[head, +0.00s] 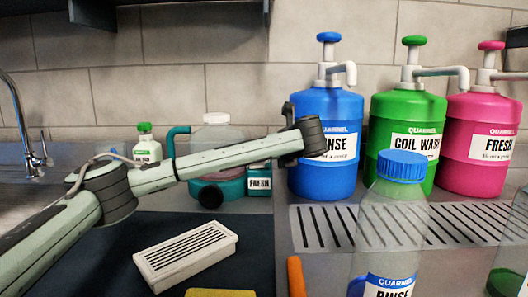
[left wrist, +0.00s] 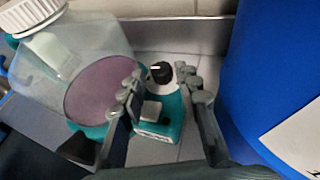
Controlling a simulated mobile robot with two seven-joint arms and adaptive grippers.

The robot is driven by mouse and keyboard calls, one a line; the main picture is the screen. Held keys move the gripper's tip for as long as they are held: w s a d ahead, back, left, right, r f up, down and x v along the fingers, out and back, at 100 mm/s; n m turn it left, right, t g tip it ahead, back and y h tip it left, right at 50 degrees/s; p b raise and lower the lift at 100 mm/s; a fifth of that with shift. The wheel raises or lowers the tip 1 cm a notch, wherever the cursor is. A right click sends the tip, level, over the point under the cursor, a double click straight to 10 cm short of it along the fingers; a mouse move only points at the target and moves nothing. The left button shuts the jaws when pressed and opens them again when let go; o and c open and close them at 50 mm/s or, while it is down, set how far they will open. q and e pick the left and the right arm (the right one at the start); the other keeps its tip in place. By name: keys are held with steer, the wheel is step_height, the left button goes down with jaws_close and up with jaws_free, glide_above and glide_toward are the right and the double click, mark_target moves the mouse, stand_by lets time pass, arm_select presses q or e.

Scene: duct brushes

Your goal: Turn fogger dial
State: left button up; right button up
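The fogger (head: 218,135) stands behind the counter mat, with a clear tank, white cap and teal base; my left arm crosses in front of it. In the left wrist view its tank (left wrist: 75,65) is at left. A black dial (left wrist: 161,73) with a pale pointer mark sits on a white mount above a teal body (left wrist: 170,122). My left gripper (left wrist: 166,90) is open, its fingers on either side of the dial, with visible gaps; I cannot tell whether they are level with it. In the head view the dial is hidden. My right gripper is in neither view.
A blue RINSE pump jug (head: 325,175) stands close right of my left gripper. Green (head: 405,115) and pink (head: 485,115) jugs stand beyond. A blue-capped clear bottle (head: 390,225) is in front. A white vented block (head: 186,250) lies on the dark mat (head: 120,225).

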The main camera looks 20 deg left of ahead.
arm_select(q)
steer(key=shift+x, duration=1.3)
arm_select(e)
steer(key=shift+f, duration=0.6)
arm_select(q)
jaws_close()
steer(key=shift+f, duration=0.1)
steer(key=m+h+b, duration=0.1)
steer(key=b, duration=0.1)
steer(key=t+h+b, duration=0.1)
steer(key=b, duration=0.1)
steer(key=shift+a+f+m, duration=0.1)
steer(key=shift+f+m, duration=0.15)
steer(key=shift+m, duration=0.15)
steer(key=b, duration=0.1)
steer(key=m+h+b, duration=0.1)
steer(key=b, duration=0.1)
steer(key=shift+s+r+t, duration=0.1)
steer(key=shift+r+t, duration=0.25)
steer(key=shift+t, duration=0.05)
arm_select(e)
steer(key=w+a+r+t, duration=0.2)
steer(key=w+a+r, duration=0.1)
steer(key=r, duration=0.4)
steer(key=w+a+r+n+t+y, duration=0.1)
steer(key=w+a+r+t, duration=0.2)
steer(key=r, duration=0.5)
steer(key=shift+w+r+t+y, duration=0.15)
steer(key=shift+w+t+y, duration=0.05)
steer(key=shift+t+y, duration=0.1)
